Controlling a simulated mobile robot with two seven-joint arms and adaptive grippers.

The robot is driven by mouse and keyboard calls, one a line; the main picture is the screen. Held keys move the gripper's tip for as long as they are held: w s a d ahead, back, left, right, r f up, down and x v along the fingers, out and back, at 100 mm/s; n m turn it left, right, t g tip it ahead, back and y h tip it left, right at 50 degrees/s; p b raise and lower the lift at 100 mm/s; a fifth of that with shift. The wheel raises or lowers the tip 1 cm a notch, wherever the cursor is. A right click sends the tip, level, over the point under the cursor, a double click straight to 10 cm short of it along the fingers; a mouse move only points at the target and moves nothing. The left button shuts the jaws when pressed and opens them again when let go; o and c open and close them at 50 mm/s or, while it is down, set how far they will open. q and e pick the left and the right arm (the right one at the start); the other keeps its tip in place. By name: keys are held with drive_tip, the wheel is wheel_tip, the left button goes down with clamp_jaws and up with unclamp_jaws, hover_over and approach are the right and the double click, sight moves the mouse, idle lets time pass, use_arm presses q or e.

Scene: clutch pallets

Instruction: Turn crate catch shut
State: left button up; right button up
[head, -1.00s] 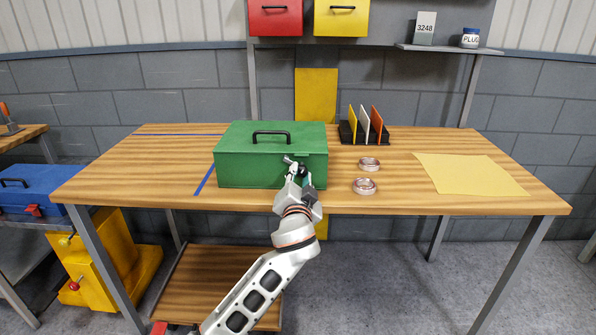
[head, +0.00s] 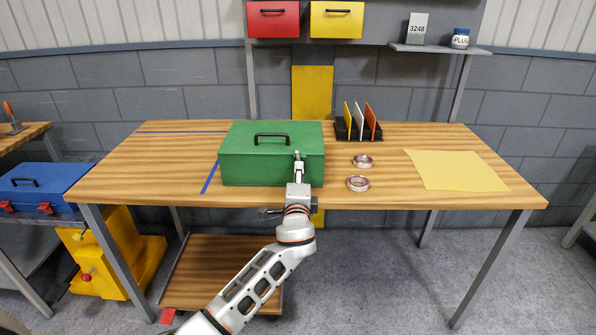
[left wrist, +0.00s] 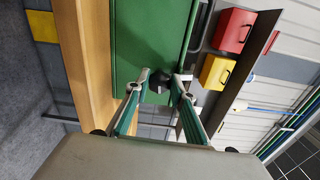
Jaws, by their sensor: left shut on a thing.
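A green crate (head: 245,167) with a black top handle (head: 270,137) stands closed on the wooden workbench. My left gripper (head: 298,160) is at the right part of the crate's front and hides the catch in the head view. In the left wrist view, the crate (left wrist: 145,35) appears sideways. There, the fingers of my left gripper (left wrist: 163,80) are shut on the dark catch (left wrist: 160,79), one fingertip on each side of it. The catch's exact angle is hard to tell. My right gripper is in neither view.
Two metal rings (head: 358,183) lie right of the crate. A black rack (head: 358,133) with coloured plates stands behind them. A yellow sheet (head: 455,171) lies at the bench's right. Blue tape (head: 210,178) marks the bench left of the crate.

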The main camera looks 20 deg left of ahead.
use_arm(q)
drive_tip(key=shift+m+p, duration=0.5)
drive_tip(key=shift+m, duration=0.5)
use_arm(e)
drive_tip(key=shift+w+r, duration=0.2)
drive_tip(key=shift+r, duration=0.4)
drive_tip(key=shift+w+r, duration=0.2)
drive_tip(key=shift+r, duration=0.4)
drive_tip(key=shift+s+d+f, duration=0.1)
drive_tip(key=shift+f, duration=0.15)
use_arm(q)
drive_tip(key=o, duration=1.1)
drive_tip(key=v, duration=1.2)
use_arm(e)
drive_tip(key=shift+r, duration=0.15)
